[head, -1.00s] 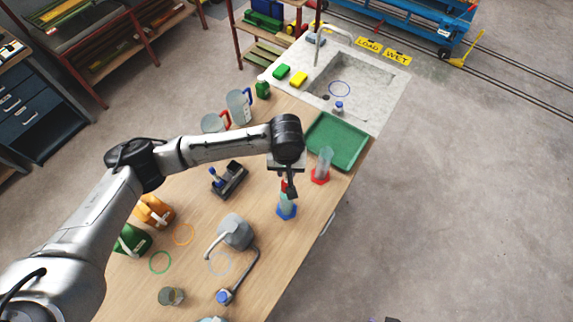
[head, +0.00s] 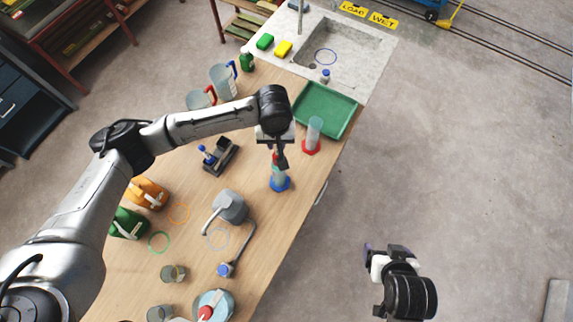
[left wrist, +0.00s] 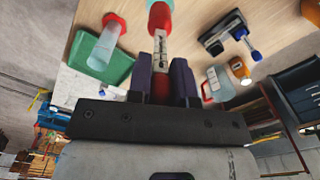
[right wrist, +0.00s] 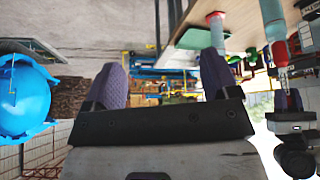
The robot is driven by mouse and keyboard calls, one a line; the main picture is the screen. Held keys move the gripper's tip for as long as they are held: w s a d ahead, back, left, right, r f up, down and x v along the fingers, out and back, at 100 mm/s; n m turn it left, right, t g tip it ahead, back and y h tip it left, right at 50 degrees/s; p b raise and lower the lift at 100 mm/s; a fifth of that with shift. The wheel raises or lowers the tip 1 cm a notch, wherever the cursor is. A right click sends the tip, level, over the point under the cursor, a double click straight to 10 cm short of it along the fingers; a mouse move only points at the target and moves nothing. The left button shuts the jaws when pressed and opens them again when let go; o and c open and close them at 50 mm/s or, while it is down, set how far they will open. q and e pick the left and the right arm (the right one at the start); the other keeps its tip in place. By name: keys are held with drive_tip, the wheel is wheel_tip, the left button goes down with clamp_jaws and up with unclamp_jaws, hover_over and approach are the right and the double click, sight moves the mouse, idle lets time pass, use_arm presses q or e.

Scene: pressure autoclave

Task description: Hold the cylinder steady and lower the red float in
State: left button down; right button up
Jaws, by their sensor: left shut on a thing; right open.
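A clear, teal-tinted cylinder on a blue base (head: 280,184) stands upright near the table's right edge. My left gripper (head: 280,163) is above it and shut on the red float. In the left wrist view the float's pale marked stem (left wrist: 160,45) sits between the purple fingers, with its red part (left wrist: 158,18) at the cylinder's mouth. The right wrist view also shows the float's red part (right wrist: 282,52) there. I cannot tell how far it is inside the cylinder. My right gripper (head: 377,252) is open and empty over the floor, right of the table and apart from the cylinder.
A second cylinder with a red base (head: 312,147) stands close behind, beside a green tray (head: 350,118).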

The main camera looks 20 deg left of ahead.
drive_tip(key=w+a+r+n, duration=0.1)
drive_tip(key=w+a, duration=0.2)
drive_tip(key=n+t+y, duration=0.6)
drive_tip(key=n+y, duration=0.1)
drive_tip(key=n, duration=2.8)
approach(279, 174)
wheel_tip(279, 174, up, 2)
drive_tip(key=d, duration=0.1)
drive_tip(key=n, duration=0.4)
drive_tip(key=r+x, duration=0.1)
drive_tip(key=x, duration=1.1)
drive_tip(key=shift+w+a+y, duration=0.25)
drive_tip(key=shift+a+y, duration=0.05)
drive_tip(key=shift+a, duration=0.2)
